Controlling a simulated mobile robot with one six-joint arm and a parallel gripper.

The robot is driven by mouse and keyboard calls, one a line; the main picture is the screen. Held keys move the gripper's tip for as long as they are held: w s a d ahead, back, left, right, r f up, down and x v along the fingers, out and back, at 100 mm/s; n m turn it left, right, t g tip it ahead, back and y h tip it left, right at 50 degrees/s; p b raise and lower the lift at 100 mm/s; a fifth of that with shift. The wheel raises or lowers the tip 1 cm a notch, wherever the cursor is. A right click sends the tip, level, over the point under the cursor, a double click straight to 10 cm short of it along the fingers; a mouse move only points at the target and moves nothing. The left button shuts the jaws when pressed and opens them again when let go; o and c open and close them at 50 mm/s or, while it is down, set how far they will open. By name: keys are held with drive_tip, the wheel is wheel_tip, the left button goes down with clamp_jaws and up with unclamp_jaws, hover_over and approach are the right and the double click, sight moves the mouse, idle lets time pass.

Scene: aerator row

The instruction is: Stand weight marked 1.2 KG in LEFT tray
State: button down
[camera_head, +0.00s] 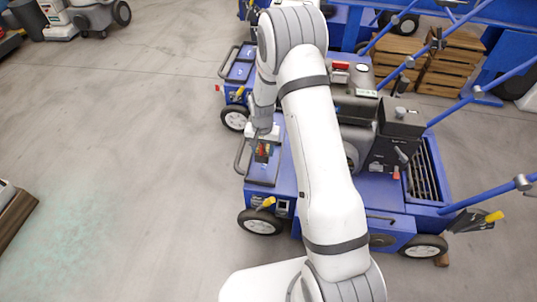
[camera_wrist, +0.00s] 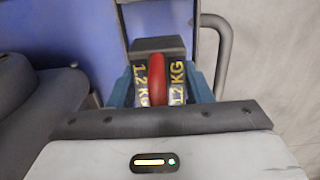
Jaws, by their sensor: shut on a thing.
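My gripper (camera_head: 263,147) is shut on a dark weight (camera_head: 262,156) over the blue front deck (camera_head: 266,172) of the nearer aerator. I cannot tell whether the weight touches the deck. No tray marked LEFT can be made out, and my arm hides part of the machine.
A black engine unit (camera_head: 398,135) sits on the nearer aerator, right of my arm. A second blue aerator (camera_head: 240,72) stands just behind. A curved metal rail (camera_wrist: 222,45) runs close right of the weight. Wooden crates (camera_head: 450,65) stand at back right.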

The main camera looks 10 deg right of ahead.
wheel_tip(320, 180, down, 8)
drive_tip(key=b, duration=0.2)
drive_tip(key=shift+f+b, duration=0.1)
drive_tip(key=shift+b, duration=0.3)
drive_tip(key=c, duration=0.7)
unclamp_jaws()
drive_tip(key=shift+f, duration=0.15)
